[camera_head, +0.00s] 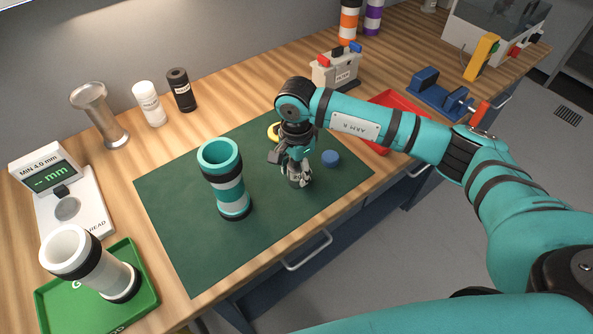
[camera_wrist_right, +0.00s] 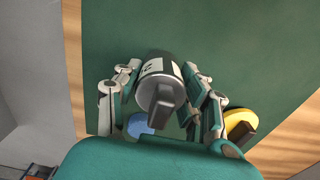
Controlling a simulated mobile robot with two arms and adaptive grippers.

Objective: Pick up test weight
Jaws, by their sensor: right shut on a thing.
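The test weight (camera_wrist_right: 160,82) is a dark grey cylinder with a pale label and a knob, seen between the fingers in the right wrist view. My right gripper (camera_wrist_right: 160,70) is shut on it, one finger on each side. In the head view my right gripper (camera_head: 299,178) points down over the right part of the green mat (camera_head: 270,220). There the weight is mostly hidden by the fingers, and I cannot tell whether it touches the mat. My left gripper is not in view.
A red tray (camera_head: 400,105) is behind, right. A gauge (camera_head: 70,205) and a green tray (camera_head: 140,270) holding a white tube (camera_head: 100,275) are left.

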